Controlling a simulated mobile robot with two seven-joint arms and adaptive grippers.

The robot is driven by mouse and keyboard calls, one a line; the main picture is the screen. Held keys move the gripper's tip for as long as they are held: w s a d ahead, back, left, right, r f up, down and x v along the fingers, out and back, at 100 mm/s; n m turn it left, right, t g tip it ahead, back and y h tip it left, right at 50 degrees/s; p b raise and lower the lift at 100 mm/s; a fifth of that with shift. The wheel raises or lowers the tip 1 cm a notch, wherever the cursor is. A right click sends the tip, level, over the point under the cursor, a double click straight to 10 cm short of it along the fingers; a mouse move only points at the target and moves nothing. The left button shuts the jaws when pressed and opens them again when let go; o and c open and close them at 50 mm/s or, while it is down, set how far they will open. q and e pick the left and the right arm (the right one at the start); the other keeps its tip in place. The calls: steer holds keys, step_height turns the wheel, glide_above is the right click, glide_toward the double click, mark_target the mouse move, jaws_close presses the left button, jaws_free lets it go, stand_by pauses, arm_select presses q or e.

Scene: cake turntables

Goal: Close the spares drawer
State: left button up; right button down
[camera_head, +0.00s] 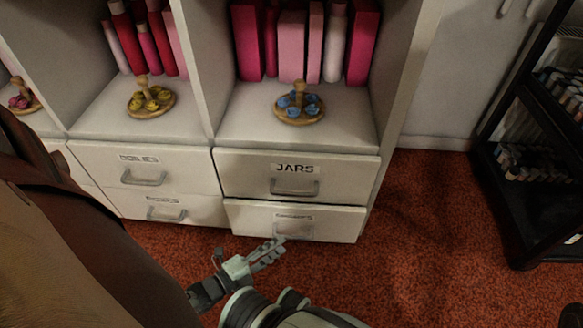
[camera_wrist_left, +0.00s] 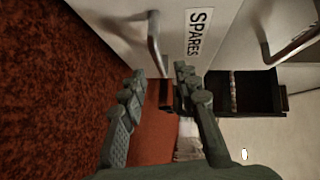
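The spares drawer (camera_head: 246,223) is the white lower drawer under the JARS drawer (camera_head: 240,170) in the head view. Its front looks close to flush with the cabinet; I cannot tell whether a small gap is left. In the left wrist view its SPARES label (camera_wrist_left: 198,32) and grey bar handle (camera_wrist_left: 154,42) show close up. My left gripper (camera_head: 274,249) is just in front of and below that handle, overlapping its lower part in the head view. Its fingers (camera_wrist_left: 159,74) are apart with nothing held between them; contact with the handle is unclear. My right gripper is not in view.
Two drawers stand to the left, the lower with its own handle (camera_head: 166,215). Shelves above hold pink and red books or bottles and small wooden stands (camera_head: 299,104). A black rack (camera_head: 510,185) stands at the right. Red carpet (camera_head: 430,240) is clear between.

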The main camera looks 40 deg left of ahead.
mark_target(291, 237)
arm_select(q)
steer(key=b+x, duration=0.1)
steer(key=x, duration=0.5)
steer(key=shift+c, duration=0.6)
steer(key=shift+s, duration=0.1)
jaws_close()
